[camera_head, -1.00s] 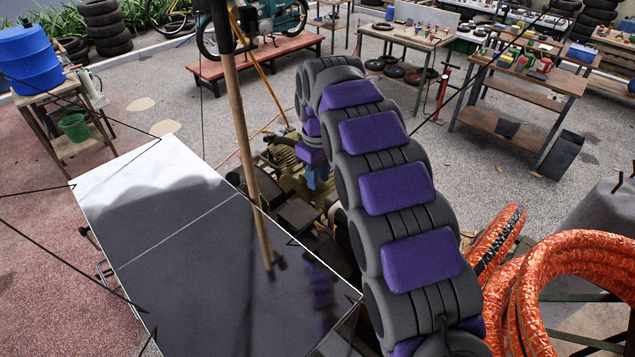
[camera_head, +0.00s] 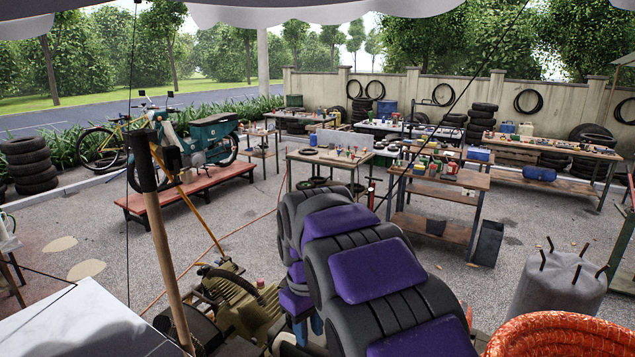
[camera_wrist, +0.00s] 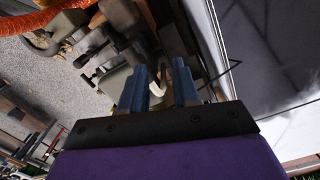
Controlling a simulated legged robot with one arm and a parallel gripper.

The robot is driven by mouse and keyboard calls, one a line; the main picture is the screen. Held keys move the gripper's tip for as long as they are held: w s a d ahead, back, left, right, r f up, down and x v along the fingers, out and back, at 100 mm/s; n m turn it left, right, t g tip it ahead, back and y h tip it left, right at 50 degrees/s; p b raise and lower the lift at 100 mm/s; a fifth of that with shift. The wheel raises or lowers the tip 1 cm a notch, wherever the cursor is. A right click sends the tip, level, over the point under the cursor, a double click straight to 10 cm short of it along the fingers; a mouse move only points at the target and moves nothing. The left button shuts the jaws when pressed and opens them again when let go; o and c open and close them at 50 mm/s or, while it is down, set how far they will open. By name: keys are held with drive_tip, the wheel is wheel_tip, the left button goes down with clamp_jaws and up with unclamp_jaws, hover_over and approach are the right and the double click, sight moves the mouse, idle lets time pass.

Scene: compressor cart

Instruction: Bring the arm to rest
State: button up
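My arm, grey with purple pads, arches across the lower middle of the head view, and its far end bends down. My gripper (camera_head: 309,329) hangs there beside the compressor (camera_head: 235,300), with its blue fingers partly hidden by the arm. In the wrist view the two blue fingers of my gripper (camera_wrist: 160,82) stand apart with a gap between them. I see nothing held. A pale curved hook-like part shows behind the gap; I cannot tell its distance.
A wooden-handled tool (camera_head: 168,230) stands upright left of the compressor. A pale panel (camera_head: 85,325) fills the lower left. Orange coiled hose (camera_head: 560,335) lies at lower right, near a grey drum (camera_head: 558,290). Workbenches (camera_head: 440,195) stand farther back, with open paving before them.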

drive_tip(key=s+d+f+m+b, duration=0.3)
drive_tip(key=s+d+m, duration=0.2)
drive_tip(key=s+d, duration=0.8)
drive_tip(key=s+d+f+m+b, duration=0.1)
drive_tip(key=s+f, duration=0.1)
drive_tip(key=s, duration=0.5)
drive_tip(key=s+d+f+m+g+b, duration=0.1)
drive_tip(key=s+f, duration=0.2)
drive_tip(key=s, duration=0.4)
drive_tip(key=s+d+f+m+b, duration=0.1)
drive_tip(key=s+f, duration=0.2)
drive_tip(key=s, duration=0.3)
drive_tip(key=shift+s+b, duration=0.3)
drive_tip(key=shift+s, duration=0.1)
drive_tip(key=shift+f, duration=0.1)
